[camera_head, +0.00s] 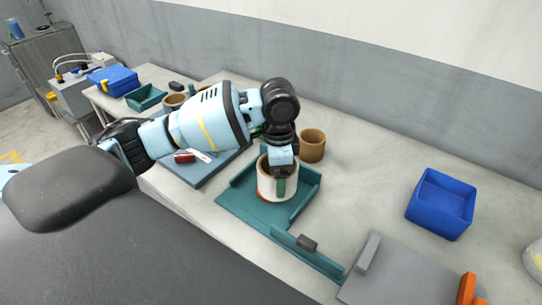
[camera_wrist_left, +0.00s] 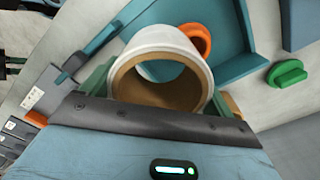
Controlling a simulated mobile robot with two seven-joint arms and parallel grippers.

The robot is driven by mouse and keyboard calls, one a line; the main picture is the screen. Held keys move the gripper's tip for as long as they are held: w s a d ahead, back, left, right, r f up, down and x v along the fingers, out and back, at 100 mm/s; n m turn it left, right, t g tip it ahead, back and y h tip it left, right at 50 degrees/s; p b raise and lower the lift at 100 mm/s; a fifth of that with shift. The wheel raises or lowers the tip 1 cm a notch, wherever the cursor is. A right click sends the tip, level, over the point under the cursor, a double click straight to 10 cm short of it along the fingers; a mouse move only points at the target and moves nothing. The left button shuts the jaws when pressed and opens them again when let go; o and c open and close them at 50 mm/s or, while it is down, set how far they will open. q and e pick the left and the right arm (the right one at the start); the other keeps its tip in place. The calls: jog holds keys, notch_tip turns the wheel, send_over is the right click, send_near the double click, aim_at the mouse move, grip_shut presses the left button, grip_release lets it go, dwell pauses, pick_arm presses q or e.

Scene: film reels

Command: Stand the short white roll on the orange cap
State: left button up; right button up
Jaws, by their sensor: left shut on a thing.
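My left gripper (camera_head: 273,168) is shut on the short white roll (camera_head: 268,188), with green fingers on opposite sides of its wall. The roll has a white outside and a brown core, and is held roughly upright over the teal tray (camera_head: 238,204). In the left wrist view the white roll (camera_wrist_left: 155,36) is close in front of the gripper. The orange cap (camera_wrist_left: 204,34) shows just beyond the roll, partly hidden by it. In the head view only an orange sliver (camera_head: 262,196) shows at the roll's lower left. I cannot tell whether they touch. My right gripper is not in view.
A brown roll (camera_head: 313,148) stands behind the tray. A green cap (camera_wrist_left: 287,73) shows in the left wrist view. A blue bin (camera_head: 441,207) is on the right, and a grey panel (camera_head: 395,275) is at the front right. The table between tray and bin is clear.

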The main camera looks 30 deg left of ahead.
pick_arm(q)
jog(key=w+a+m, duration=0.1)
jog(key=m, duration=0.1)
jog(key=w+a+m, duration=0.1)
jog(key=m, duration=0.1)
jog(key=w+a+m, duration=0.1)
jog(key=m, duration=0.1)
jog(key=shift+f, duration=0.2)
jog(key=m, duration=0.1)
jog(key=w+a+m, duration=0.1)
jog(key=m, duration=0.1)
jog(key=shift+w+a+f, duration=0.15)
jog(key=shift+a+f, duration=0.1)
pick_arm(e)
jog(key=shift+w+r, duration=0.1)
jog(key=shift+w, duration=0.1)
pick_arm(q)
jog(key=shift+f+b, duration=0.3)
jog(key=shift+f, duration=1.25)
jog(key=shift+f+b, duration=0.4)
jog(key=shift+f, duration=0.95)
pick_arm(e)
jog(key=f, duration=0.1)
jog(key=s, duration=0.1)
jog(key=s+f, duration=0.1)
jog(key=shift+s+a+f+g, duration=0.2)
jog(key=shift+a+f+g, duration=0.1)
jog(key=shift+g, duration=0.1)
